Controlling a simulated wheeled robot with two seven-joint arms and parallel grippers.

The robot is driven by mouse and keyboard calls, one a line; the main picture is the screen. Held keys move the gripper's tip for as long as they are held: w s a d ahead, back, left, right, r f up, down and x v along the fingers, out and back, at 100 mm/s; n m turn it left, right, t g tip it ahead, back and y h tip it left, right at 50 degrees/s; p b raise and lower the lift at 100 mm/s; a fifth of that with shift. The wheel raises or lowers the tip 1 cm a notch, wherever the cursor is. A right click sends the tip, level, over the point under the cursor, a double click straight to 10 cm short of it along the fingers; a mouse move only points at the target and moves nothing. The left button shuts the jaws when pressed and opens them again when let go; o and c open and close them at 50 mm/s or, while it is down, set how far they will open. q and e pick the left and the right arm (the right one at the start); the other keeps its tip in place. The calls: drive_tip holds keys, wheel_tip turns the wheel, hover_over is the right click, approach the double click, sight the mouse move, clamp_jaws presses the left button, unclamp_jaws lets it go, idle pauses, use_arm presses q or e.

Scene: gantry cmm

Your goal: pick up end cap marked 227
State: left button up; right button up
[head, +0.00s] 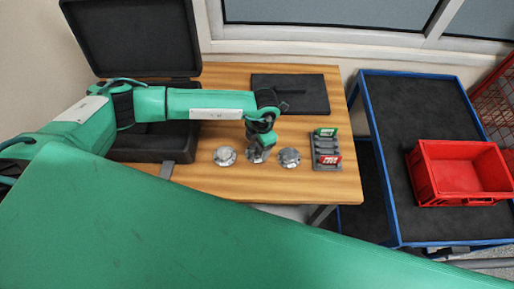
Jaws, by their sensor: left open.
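Three grey round metal end caps stand in a row on the wooden table. The left end cap (224,156) and the right end cap (289,157) are in plain view. The middle end cap (256,158) is partly hidden under my left gripper (257,152). My left gripper points down at the middle cap and is open; I cannot tell whether it touches it. Any number on the caps is too small to read. My right gripper is not in view.
A grey rack with green and red labels (326,151) stands right of the caps. A black pad (290,93) lies behind. An open black case (140,40) is at the left. A red crate (425,188) sits on a blue-framed cart (415,105) at the right.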

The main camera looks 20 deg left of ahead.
use_arm(q)
drive_tip(key=shift+s+f, duration=0.1)
drive_tip(key=shift+f, duration=0.75)
drive_tip(key=shift+c, duration=0.4)
drive_tip(key=c, duration=1.1)
